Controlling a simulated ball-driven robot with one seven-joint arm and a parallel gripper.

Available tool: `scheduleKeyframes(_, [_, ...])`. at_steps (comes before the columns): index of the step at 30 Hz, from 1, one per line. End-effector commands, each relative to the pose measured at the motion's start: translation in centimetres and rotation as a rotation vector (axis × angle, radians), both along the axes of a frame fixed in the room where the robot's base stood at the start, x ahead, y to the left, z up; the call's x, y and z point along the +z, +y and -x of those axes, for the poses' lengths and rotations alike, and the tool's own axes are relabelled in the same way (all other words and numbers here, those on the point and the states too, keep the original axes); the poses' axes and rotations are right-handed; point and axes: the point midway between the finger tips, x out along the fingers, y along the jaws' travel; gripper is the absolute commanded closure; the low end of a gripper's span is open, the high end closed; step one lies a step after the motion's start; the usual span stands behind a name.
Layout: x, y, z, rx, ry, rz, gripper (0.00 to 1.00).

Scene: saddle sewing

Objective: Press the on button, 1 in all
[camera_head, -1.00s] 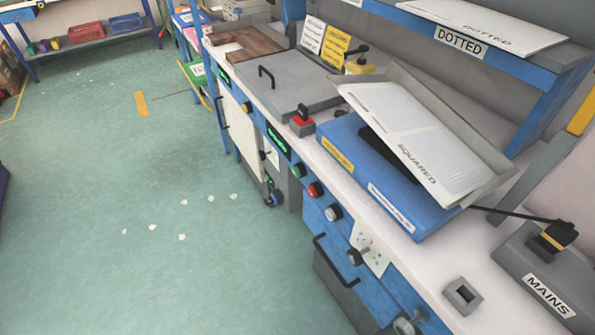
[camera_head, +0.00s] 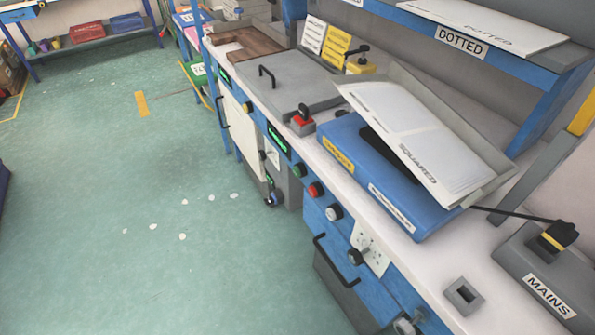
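A row of round controls sits on the blue front panel of the workbench, below the worktop edge. It holds a green button (camera_head: 299,170), a red button (camera_head: 315,189) and a white button (camera_head: 333,212). No label reading "on" is legible beside them, so I cannot tell by text which is the on button. A green-lit display (camera_head: 278,139) is set in the panel to their upper left. My gripper is not in view.
A blue box with a tilted "SQUARED" board (camera_head: 410,130) stands on the worktop. A grey "MAINS" switch box (camera_head: 540,285) is at the right. A black handle (camera_head: 333,262) juts from the front. The green floor (camera_head: 110,190) at left is mostly clear.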

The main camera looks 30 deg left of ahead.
Motion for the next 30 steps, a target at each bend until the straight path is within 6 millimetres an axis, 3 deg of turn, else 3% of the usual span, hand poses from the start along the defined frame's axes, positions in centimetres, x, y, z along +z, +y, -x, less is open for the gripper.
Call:
scheduleKeyframes(2, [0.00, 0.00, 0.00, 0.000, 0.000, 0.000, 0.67])
scheduleKeyframes(12, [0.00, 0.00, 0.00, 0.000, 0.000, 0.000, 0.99])
scheduleKeyframes(30, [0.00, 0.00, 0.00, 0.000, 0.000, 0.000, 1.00])
